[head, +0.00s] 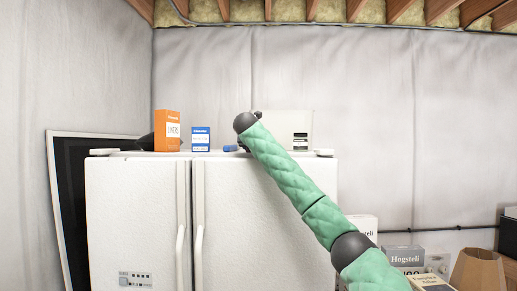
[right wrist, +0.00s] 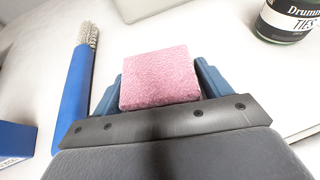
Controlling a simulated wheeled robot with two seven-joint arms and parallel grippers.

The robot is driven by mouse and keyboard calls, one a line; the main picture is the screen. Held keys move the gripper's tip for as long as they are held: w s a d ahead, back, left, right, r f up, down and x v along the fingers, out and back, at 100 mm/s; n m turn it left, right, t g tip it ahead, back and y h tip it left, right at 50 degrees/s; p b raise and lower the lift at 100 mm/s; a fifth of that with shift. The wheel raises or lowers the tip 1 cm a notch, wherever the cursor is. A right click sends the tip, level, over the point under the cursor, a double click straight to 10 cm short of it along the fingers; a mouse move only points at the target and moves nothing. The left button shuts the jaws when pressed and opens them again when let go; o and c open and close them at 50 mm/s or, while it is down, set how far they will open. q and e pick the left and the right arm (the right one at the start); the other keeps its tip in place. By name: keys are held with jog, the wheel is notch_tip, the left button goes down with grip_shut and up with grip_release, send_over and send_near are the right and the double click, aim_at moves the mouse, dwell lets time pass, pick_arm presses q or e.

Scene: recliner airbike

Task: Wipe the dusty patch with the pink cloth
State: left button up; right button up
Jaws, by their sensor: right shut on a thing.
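The pink cloth (right wrist: 158,78) is a small folded block in the right wrist view. My right gripper (right wrist: 160,85) is shut on it, with a blue finger on each side. In the head view my right arm reaches up to the top of the white fridge (head: 140,200), and its wrist hides the cloth. I cannot make out a dusty patch in either view. My left gripper is not in view.
A blue-handled brush (right wrist: 76,90) lies left of the cloth. A dark jar (right wrist: 287,18) stands to the right. An orange box (head: 167,131), a blue-and-white box (head: 200,139) and a white box (head: 292,125) stand on the fridge top.

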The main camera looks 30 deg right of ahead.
jog(key=shift+w, duration=0.3)
jog(key=shift+r, duration=0.1)
jog(key=shift+r, duration=1.45)
